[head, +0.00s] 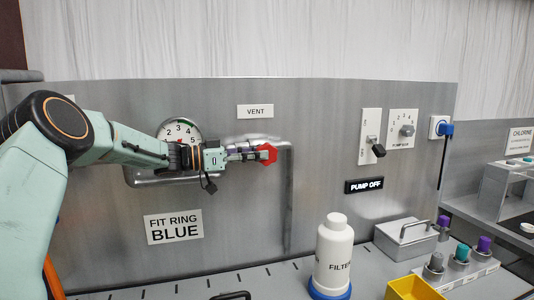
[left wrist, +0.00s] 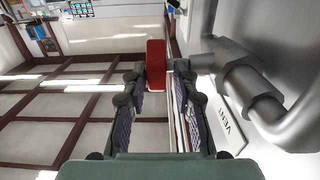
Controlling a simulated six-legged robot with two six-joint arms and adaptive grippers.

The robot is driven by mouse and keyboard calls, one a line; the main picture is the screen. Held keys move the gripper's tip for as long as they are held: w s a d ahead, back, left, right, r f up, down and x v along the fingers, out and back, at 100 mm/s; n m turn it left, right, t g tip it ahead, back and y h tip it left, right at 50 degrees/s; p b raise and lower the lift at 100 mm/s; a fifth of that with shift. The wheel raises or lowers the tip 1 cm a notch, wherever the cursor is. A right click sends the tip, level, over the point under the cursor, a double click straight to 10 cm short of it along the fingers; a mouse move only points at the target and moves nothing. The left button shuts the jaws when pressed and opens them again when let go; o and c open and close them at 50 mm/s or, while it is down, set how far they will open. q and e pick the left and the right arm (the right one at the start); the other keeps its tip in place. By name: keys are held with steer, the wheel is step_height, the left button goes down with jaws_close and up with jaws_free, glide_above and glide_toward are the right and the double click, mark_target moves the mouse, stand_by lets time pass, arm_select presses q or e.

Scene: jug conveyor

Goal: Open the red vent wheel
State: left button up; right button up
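The red vent wheel (head: 268,153) is on the steel panel, below the VENT label (head: 255,111). My left gripper (head: 260,153) reaches it from the left, with its fingertips at the wheel. In the left wrist view the red wheel (left wrist: 156,66) is seen edge-on between the tips of the left gripper (left wrist: 159,76). The fingers are apart, with gaps showing on both sides of the wheel, so the gripper is open around its near edge. The arm and fingers hide part of the valve in the head view. My right gripper is not in view.
A grey pipe (head: 289,200) runs down the panel beside the wheel; a thick pipe (left wrist: 268,108) is close on the right in the wrist view. A gauge (head: 181,131) is behind my left arm. A white filter bottle (head: 335,250) and yellow bin (head: 412,289) stand below.

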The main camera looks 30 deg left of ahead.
mark_target(277, 152)
arm_select(q)
steer(key=shift+w+d+r, duration=0.15)
steer(key=shift+w+d, duration=0.2)
steer(key=shift+d, duration=0.2)
steer(key=shift+w+d+r, duration=0.1)
steer(key=shift+w+d, duration=0.25)
steer(key=shift+d, duration=0.2)
steer(key=shift+w+d, duration=0.15)
steer(key=shift+w, duration=0.05)
steer(key=shift+w+f, duration=0.25)
steer(key=shift+w, duration=0.1)
steer(key=shift+s+r, duration=0.15)
steer(key=shift+s, duration=0.15)
steer(key=c, duration=0.5)
steer(key=shift+a, duration=0.2)
jaws_close()
